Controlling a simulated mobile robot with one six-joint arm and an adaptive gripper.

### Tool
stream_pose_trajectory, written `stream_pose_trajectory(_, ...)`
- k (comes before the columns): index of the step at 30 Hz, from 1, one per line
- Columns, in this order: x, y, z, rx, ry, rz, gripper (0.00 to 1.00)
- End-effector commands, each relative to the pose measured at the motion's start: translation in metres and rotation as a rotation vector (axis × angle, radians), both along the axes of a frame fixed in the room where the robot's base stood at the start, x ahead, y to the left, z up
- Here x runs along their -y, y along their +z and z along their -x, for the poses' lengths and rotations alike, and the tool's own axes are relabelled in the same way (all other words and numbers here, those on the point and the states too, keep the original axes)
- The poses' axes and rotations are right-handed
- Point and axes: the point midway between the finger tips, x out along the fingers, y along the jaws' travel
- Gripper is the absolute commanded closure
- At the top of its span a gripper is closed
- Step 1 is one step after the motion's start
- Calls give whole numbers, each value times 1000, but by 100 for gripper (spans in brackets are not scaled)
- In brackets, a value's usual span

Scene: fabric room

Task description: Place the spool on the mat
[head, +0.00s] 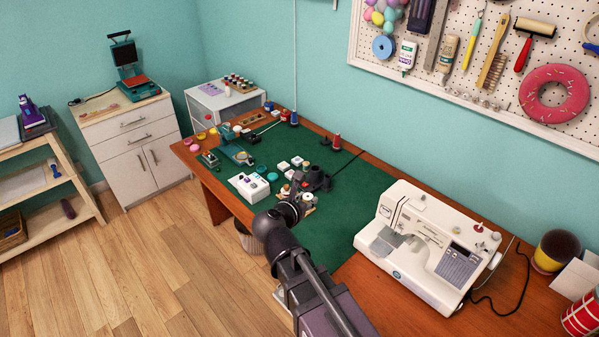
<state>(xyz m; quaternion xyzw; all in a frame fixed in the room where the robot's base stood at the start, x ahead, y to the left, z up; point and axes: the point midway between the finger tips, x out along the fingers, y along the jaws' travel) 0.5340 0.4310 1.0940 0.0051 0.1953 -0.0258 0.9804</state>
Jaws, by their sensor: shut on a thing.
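The green mat (344,205) covers much of the wooden desk. My gripper (318,180) is low over the middle of the mat, among small items. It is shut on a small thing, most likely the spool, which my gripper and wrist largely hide. I cannot tell whether that thing touches the mat. A red spool (336,143) and a blue spool (294,118) stand upright near the desk's back edge, apart from my gripper.
A white box with buttons (249,187) lies left of my gripper. Small white blocks (284,166) are behind it. A sewing machine (432,246) stands to the right. The mat between my gripper and the machine is mostly clear.

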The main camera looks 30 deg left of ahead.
Motion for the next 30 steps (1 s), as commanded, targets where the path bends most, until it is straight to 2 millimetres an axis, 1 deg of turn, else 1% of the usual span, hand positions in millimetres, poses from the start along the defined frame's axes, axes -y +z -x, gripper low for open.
stream_pose_trajectory(9, 8, 0, -6, 0, -14, 0, 83)
stream_pose_trajectory(17, 11, -3, -8, 0, -21, 0, 83)
stream_pose_trajectory(23, 10, -17, -9, 0, -25, 1, 83)
stream_pose_trajectory(26, 9, -30, -10, 0, -28, 0, 83)
stream_pose_trajectory(30, 6, -52, -11, 0, -35, 1, 83)
